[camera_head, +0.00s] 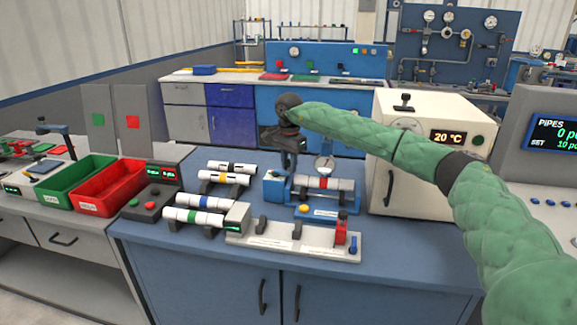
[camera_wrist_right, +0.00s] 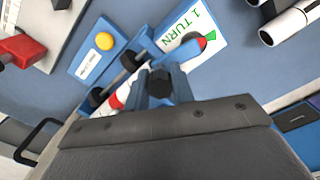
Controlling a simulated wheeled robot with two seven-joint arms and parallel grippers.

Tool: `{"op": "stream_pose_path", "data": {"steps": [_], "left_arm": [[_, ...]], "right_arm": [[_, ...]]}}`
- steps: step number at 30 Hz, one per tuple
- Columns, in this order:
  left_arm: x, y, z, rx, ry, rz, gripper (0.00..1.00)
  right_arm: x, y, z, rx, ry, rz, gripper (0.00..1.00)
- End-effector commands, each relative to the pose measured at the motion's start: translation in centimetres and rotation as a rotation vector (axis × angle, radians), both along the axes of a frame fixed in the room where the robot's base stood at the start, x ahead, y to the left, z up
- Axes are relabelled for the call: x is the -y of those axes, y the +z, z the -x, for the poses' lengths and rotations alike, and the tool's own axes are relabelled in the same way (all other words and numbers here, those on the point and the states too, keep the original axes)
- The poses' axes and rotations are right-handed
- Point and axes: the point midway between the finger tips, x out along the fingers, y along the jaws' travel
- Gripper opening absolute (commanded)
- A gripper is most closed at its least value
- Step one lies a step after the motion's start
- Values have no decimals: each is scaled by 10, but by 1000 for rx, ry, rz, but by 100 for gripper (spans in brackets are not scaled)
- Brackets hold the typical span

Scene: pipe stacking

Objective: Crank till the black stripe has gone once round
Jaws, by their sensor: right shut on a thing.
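The test stand (camera_head: 320,212) on the blue bench holds a white pipe (camera_head: 340,184) with a red band. The pipe also shows partly in the right wrist view (camera_wrist_right: 112,103), behind the crank. My right gripper (camera_head: 288,153) comes down over the stand's left end. In the right wrist view it (camera_wrist_right: 163,88) is shut on the crank's black knob (camera_wrist_right: 160,80). A "1 TURN" label (camera_wrist_right: 200,18) with a green arrow and a red pointer tip (camera_wrist_right: 201,45) lies just beyond the knob. I cannot make out a black stripe on the clamped pipe. My left gripper is not in view.
Several banded pipes lie on a rack left of the stand, one with a black band (camera_head: 232,167). A long pale fixture (camera_head: 295,238) is in front. The white oven (camera_head: 420,150) stands close on the right. Green (camera_head: 75,180) and red bins (camera_head: 108,187) are at left.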

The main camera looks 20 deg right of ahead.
Motion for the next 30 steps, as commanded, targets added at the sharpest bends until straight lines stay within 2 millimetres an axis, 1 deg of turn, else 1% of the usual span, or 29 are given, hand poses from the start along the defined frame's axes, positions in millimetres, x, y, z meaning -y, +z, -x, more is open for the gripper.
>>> {"op": "stream_pose_path", "data": {"steps": [12, 13, 16, 25, 28, 30], "left_arm": [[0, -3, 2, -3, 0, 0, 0], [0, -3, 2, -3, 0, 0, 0], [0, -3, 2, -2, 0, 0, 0], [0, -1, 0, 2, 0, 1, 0], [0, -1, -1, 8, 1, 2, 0], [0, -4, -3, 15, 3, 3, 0]], "right_arm": [[1, 1, -1, 2, 5, 0, 1], [1, 1, -1, 2, 5, 0, 26], [1, 1, -1, 1, 5, 0, 46], [0, 1, 0, 1, 6, 0, 46], [0, 7, -1, 2, 6, -1, 46], [0, 15, -1, 3, 6, 0, 46]]}}
